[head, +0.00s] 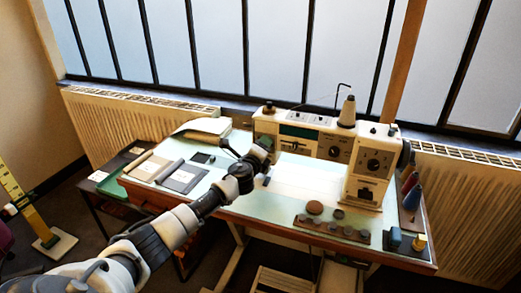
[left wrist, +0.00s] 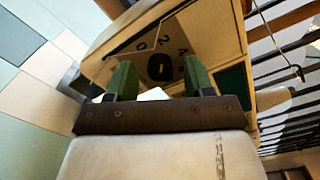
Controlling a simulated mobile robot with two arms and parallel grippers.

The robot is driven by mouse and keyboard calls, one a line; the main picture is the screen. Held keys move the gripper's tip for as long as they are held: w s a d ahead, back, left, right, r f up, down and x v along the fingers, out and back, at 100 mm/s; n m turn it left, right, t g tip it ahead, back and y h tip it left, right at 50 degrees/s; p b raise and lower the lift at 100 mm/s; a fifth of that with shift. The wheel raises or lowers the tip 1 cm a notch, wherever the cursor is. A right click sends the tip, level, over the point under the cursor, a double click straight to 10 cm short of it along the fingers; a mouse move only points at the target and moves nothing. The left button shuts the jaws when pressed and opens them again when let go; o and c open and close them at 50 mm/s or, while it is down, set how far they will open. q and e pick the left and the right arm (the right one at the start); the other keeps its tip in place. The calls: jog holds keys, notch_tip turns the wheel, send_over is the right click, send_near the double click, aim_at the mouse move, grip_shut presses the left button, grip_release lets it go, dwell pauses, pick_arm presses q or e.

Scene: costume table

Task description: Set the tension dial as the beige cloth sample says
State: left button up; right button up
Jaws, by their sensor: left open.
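The beige cloth sample (head: 147,164) lies flat on the table's left end. Its pale tag is too small to read. My left gripper (head: 265,146) is at the left end of the sewing machine (head: 295,143). In the left wrist view a dark round dial (left wrist: 160,68) with a short pale mark sits on a beige panel, with the figures 0, 2 and 4 around it. The green fingers of my left gripper (left wrist: 159,66) are open, one to each side of the dial in the picture. I cannot tell whether they touch it. My right gripper is not in view.
A grey cloth sample (head: 182,177) lies beside the beige one. The machine also carries a front dial (head: 373,164). A strip with several round pieces (head: 333,229) lies in front, and thread cones (head: 411,192) stand at the right. The table's middle is mostly clear.

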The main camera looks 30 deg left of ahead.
pick_arm(q)
jog(key=v, duration=1.1)
jog(key=shift+f, duration=0.1)
